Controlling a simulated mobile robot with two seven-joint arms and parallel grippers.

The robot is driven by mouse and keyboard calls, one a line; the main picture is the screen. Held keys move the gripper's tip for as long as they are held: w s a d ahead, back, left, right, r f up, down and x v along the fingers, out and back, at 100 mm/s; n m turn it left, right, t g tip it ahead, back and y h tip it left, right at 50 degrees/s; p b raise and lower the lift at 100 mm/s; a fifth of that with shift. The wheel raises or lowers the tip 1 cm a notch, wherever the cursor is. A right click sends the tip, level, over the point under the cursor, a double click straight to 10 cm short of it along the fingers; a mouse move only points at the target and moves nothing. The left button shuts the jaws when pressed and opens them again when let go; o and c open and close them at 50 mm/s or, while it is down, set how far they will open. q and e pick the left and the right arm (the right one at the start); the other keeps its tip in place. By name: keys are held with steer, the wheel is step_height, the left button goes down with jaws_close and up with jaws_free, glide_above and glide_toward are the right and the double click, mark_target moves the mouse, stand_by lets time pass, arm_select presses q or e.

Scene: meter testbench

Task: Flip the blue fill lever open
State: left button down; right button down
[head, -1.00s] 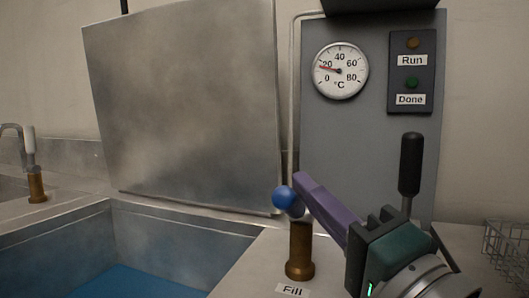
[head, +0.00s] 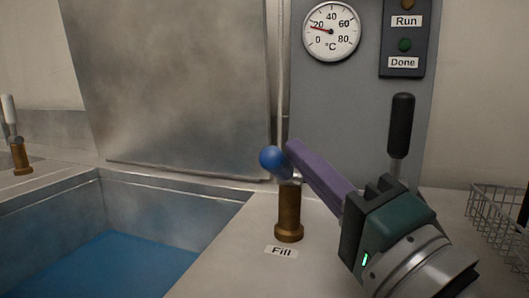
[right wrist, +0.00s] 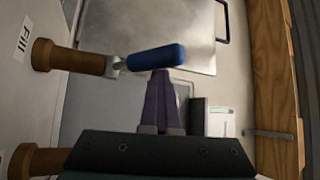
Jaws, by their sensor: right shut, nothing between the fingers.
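The blue fill lever (head: 272,158) sits on top of a brass valve post (head: 289,212) beside the "Fill" label (head: 281,252). In the head view its blue knob end points toward the camera and a little left. In the right wrist view the blue handle (right wrist: 156,57) lies sideways from the brass post (right wrist: 70,57). My right gripper (head: 290,150) is shut, its purple fingers just right of the blue handle. In the right wrist view the fingertips (right wrist: 160,75) are right at the handle's side; whether they touch it I cannot tell. My left gripper is out of view.
A sink basin with blue water (head: 130,265) lies to the left. A black-handled lever (head: 401,125) stands behind my right gripper. A wire basket (head: 490,225) is at the right. A panel holds a temperature gauge (head: 331,31). A white-handled valve (head: 10,110) stands far left.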

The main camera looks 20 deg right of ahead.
steer(key=v, duration=0.9)
steer(key=shift+b, duration=0.4)
steer(key=shift+s+a, duration=0.1)
steer(key=shift+a, duration=0.05)
